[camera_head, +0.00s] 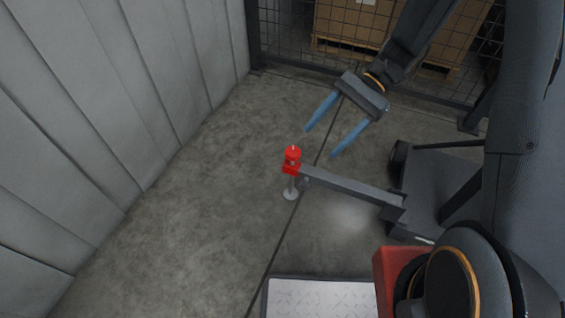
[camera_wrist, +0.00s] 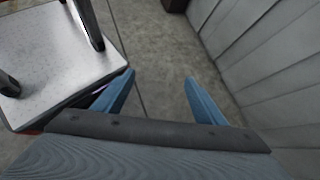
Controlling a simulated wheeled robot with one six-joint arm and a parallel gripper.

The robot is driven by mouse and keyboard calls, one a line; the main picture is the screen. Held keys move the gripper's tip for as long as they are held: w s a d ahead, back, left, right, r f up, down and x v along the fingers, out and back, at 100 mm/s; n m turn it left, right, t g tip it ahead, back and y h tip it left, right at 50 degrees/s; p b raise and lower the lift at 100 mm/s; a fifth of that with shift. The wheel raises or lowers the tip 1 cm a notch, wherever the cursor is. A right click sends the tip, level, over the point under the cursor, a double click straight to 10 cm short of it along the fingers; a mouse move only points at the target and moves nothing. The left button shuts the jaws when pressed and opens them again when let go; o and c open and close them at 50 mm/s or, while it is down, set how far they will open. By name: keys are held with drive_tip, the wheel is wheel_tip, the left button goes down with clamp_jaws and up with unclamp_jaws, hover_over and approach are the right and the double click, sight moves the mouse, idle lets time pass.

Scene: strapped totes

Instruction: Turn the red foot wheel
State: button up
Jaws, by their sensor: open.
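The red foot wheel (camera_head: 292,153) sits on top of a red block at the outer end of a grey beam (camera_head: 350,186). A thin post runs down below it to a round foot on the floor. My gripper (camera_head: 320,143) has two blue fingers, spread apart with nothing between them. In the head view it appears just above and to the right of the wheel, apart from it. The wrist view shows the open fingers (camera_wrist: 158,80) over floor and does not clearly show the wheel.
A grey panelled wall (camera_head: 120,100) stands on the left. A wire mesh fence (camera_head: 285,40) with boxes on a pallet behind it closes off the back. A pale patterned plate (camera_head: 320,298) lies at the bottom. The concrete floor (camera_head: 190,215) left of the wheel is clear.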

sight(293, 158)
drive_tip(key=w+a+f+m+y+b, duration=0.1)
drive_tip(key=w+f+m+y+b, duration=0.1)
drive_tip(key=w+f+b, duration=0.3)
drive_tip(key=w+a+f+m+t+y+b, duration=0.1)
drive_tip(key=w+f+y+b, duration=0.3)
drive_tip(key=f, duration=0.9)
drive_tip(key=w+a+f+m+t+y+b, duration=0.1)
drive_tip(key=w+a+f+m+y+b, duration=0.1)
drive_tip(key=w+f+b, duration=0.5)
drive_tip(key=shift+w+a+f+m+y+b, duration=0.1)
drive_tip(key=shift+w+f+m+y+b, duration=0.1)
drive_tip(key=shift+f+m+y+b, duration=0.25)
drive_tip(key=shift+w+a+f+m+y+b, duration=0.1)
drive_tip(key=shift+w+f+m+y+b, duration=0.2)
drive_tip(key=shift+f+b, duration=0.25)
drive_tip(key=shift+s+f, duration=0.15)
drive_tip(key=shift+f, duration=0.05)
drive_tip(key=shift+a, duration=0.35)
drive_tip(key=b+x, duration=0.2)
drive_tip(key=x, duration=0.5)
drive_tip(key=shift+s+b, duration=0.1)
drive_tip(key=shift+b, duration=0.2)
drive_tip(key=c, duration=1.1)
drive_tip(key=shift+o, duration=0.3)
